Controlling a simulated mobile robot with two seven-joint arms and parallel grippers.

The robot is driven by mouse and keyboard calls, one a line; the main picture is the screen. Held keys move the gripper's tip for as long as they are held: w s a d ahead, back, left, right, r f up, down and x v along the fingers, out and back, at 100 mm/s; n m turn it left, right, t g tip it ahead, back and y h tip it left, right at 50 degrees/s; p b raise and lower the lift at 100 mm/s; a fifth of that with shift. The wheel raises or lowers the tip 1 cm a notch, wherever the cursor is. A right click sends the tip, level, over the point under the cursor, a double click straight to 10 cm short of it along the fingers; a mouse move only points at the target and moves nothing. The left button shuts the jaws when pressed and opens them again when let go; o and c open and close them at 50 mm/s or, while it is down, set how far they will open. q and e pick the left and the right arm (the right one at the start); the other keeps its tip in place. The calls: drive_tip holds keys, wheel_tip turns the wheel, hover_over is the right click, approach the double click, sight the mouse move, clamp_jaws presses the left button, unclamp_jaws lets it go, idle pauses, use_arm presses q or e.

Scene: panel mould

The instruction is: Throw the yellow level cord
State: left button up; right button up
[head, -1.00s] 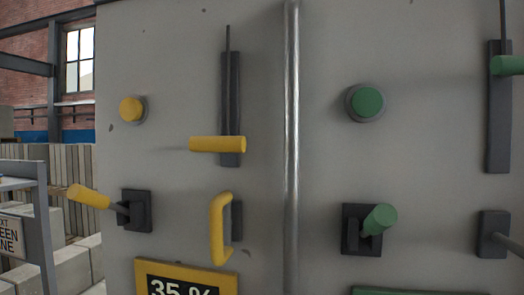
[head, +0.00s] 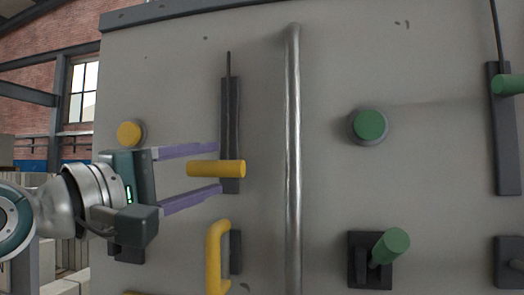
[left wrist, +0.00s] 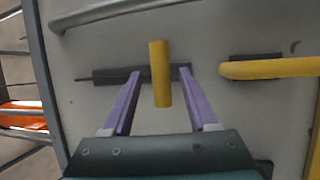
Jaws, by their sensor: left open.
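The yellow level cord shows as a yellow bar handle (head: 214,169) near the bottom of a dark upright slot plate (head: 231,115), with a thin dark cord running up from it. My left gripper (head: 219,167) is open, with one purple finger above the handle and one below it. In the left wrist view the yellow handle (left wrist: 160,78) stands between the two open fingers (left wrist: 160,72), with a gap visible on each side. My right gripper is not in view.
A yellow button (head: 129,132) is above my left gripper. A yellow loop handle (head: 214,258) is just below the slot. A vertical metal pipe (head: 293,140) stands to the right. Beyond it are a green button (head: 370,125), a green lever (head: 390,246) and a green cord handle (head: 508,84).

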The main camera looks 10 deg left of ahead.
use_arm(q)
drive_tip(key=shift+p+x, duration=0.3)
drive_tip(key=shift+x, duration=1)
drive_tip(key=shift+f, duration=0.1)
drive_tip(key=shift+c, duration=0.3)
clamp_jaws()
